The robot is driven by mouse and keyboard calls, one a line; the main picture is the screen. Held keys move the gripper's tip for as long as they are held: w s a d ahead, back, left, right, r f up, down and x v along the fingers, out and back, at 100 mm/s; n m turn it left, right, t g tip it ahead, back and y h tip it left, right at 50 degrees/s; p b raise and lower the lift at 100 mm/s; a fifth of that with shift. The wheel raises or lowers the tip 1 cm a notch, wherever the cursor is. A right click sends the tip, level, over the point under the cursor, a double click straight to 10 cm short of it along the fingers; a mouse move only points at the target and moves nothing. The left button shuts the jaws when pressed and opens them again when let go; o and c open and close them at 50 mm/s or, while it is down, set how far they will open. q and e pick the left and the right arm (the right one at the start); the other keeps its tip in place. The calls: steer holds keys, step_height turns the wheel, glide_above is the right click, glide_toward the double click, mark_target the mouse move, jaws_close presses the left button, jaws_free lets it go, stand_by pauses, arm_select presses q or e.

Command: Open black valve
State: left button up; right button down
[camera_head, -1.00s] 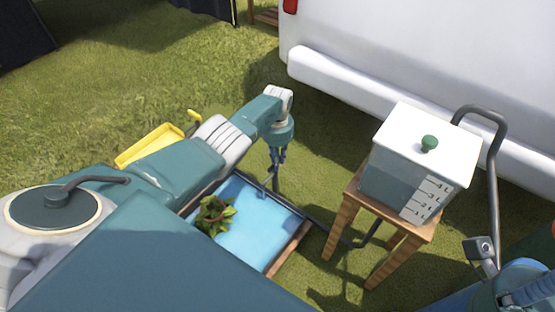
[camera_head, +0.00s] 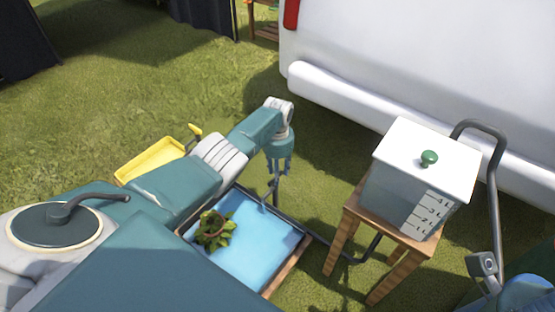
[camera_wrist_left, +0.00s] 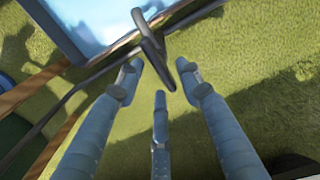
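I cannot make out my right gripper.
A white-lidded water tank (camera_head: 415,190) stands on a wooden stool (camera_head: 338,242) to the right. A dark pipe (camera_head: 345,257) runs along the ground. A yellow tray (camera_head: 150,158) lies left, and a white vehicle (camera_head: 420,60) stands behind.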

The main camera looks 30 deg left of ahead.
arm_select(q)
step_height(320, 180, up, 11)
stand_by(0.4)
steer(key=shift+s, duration=0.1)
stand_by(0.3)
